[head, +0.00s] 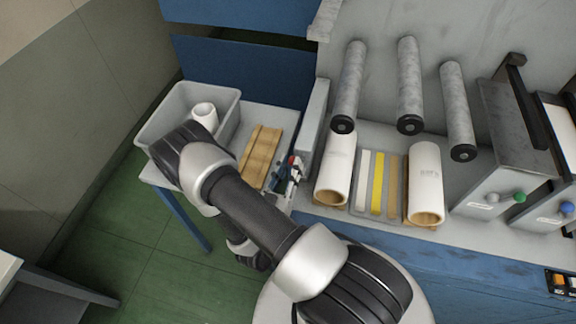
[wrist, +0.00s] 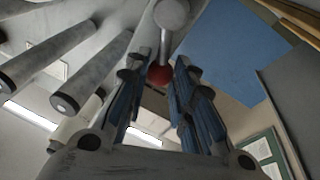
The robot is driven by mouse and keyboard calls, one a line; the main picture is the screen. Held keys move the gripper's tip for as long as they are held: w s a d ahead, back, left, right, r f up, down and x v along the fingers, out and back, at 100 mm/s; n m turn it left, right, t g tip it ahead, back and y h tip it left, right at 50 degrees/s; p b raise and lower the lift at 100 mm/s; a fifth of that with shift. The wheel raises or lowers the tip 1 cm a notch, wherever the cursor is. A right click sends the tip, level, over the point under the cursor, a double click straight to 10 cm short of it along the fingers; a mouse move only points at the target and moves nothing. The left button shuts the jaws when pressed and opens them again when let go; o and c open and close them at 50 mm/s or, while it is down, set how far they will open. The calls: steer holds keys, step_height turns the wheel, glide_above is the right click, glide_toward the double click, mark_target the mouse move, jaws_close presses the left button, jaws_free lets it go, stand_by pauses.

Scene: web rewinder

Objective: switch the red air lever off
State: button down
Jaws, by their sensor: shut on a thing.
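The red air lever (head: 292,159) shows as a small patch of red at the left side of the machine, mostly covered by my gripper (head: 284,178). In the wrist view its round red knob (wrist: 160,75) sits between the fingertips of my gripper (wrist: 158,88), just below a grey cylindrical part (wrist: 172,14). My gripper is shut on the red lever at its knob.
A grey bin (head: 228,92) with a white roll (head: 204,115) and a wooden board (head: 262,150) lie left of the lever. White cardboard-cored rolls (head: 335,172) stand close on its right, under grey shafts (head: 349,80). Green knob (head: 519,197) and blue knob (head: 566,208) are farther right.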

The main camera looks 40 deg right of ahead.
steer(key=shift+w+a+f+n, duration=0.15)
steer(key=shift+w+f+n, duration=0.05)
steer(key=shift+n, duration=0.3)
steer(key=c, duration=1.3)
jaws_free()
steer(key=shift+c, duration=0.2)
steer(key=shift+a, duration=0.1)
steer(key=v, duration=1.2)
steer(key=shift+s+r, duration=0.1)
steer(key=shift+r, duration=0.05)
